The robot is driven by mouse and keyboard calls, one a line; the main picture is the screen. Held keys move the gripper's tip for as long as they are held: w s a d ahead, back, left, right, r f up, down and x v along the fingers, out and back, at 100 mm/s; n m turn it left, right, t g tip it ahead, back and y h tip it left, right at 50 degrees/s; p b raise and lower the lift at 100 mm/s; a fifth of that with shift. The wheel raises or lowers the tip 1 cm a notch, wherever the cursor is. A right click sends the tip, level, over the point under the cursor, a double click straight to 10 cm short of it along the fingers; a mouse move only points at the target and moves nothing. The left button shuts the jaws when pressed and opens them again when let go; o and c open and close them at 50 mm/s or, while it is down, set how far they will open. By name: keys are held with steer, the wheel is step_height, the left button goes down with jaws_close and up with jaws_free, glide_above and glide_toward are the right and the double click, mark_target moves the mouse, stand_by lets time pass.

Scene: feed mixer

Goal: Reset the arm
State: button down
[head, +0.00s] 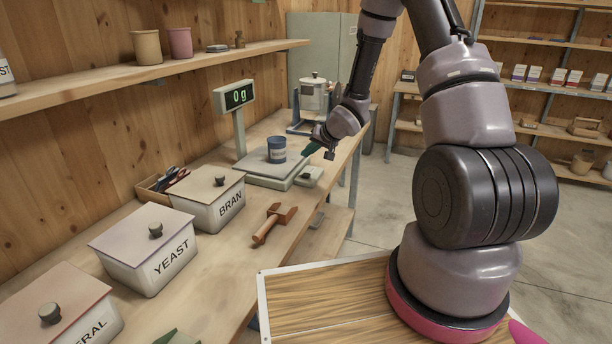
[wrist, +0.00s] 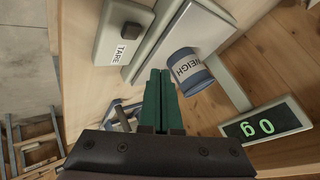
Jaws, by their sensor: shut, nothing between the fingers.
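My gripper (wrist: 161,95) has green fingers that are pressed together with nothing between them. In the head view my gripper (head: 309,149) is above the bench at the right side of the scale. In the wrist view the fingertips point toward the gap beside the scale platform (wrist: 165,45), near a blue cup marked WEIGH (wrist: 190,72). In the head view the blue cup (head: 276,150) stands upright on the scale platform (head: 255,168). My gripper is apart from the cup. My arm reaches out over the bench from the right.
The scale display (head: 239,96) reads 0 g. A TARE button box (head: 309,175) sits by the scale. A wooden scoop (head: 273,222), BRAN bin (head: 215,205), YEAST bin (head: 140,255) and another lidded bin (head: 60,318) stand nearer on the bench. A mixer (head: 313,95) stands beyond.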

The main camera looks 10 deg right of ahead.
steer(key=shift+r, duration=0.1)
steer(key=s+d+r+m+h, duration=0.1)
steer(key=s+d+r+h, duration=0.3)
steer(key=r, duration=0.8)
steer(key=s+d+r+h, duration=0.1)
steer(key=s+d+r, duration=0.45)
steer(key=r, duration=0.65)
steer(key=s+a+r+y, duration=0.1)
steer(key=s+r, duration=0.4)
steer(key=s, duration=0.7)
steer(key=s+a+r+y, duration=0.1)
steer(key=s+a+r, duration=0.2)
steer(key=s, duration=0.9)
steer(key=shift+s+r+m+g, duration=0.2)
steer(key=shift+r+m+g, duration=0.1)
steer(key=shift+r, duration=0.6)
